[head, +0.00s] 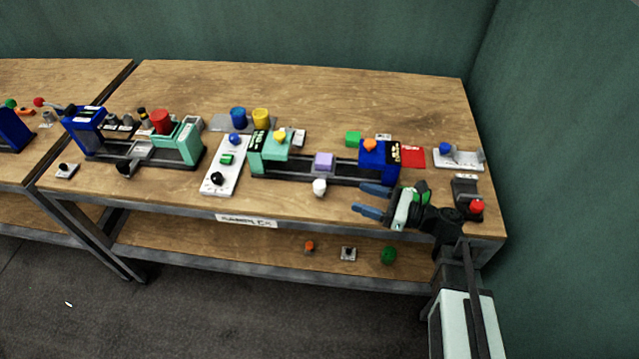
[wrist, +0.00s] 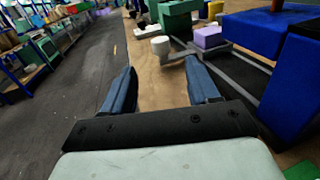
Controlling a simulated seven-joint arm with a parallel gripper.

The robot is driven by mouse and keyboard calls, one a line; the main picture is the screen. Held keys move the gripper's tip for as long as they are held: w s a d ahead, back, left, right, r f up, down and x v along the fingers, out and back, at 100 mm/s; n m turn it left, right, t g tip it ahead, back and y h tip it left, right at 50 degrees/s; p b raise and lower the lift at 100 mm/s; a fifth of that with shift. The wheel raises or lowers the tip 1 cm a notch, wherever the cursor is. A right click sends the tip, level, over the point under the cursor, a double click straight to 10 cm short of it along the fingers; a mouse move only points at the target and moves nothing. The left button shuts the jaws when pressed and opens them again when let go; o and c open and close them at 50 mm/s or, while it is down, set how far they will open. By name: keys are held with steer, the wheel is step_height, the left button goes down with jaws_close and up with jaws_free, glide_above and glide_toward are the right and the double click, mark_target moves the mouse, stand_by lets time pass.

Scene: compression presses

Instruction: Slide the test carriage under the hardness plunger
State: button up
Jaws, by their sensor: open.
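The near double press has a black rail (head: 292,176) between a teal head (head: 268,155) at the left and a blue head (head: 378,160) at the right. I cannot read which head bears the hardness plunger. The test carriage carries a lavender block (head: 324,161) and has a white round knob (head: 319,187) at its front. It stands on the rail between the heads, apart from both. My gripper (head: 364,198) is open and empty, right of the knob. In the wrist view the knob (wrist: 161,45) lies ahead of the open fingertips (wrist: 160,70), and the lavender block (wrist: 208,37) is beyond to the right.
A second press (head: 140,150) stands at the left. A white panel (head: 225,178) with knobs lies between the presses. A black device with a red knob (head: 476,207) stands right of my gripper. The bench front edge (head: 300,225) is close; the bench back is mostly clear.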

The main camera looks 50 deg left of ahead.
mark_target(320, 184)
steer(key=x, duration=1.3)
steer(key=shift+d, duration=0.1)
steer(key=shift+c, duration=0.3)
jaws_close()
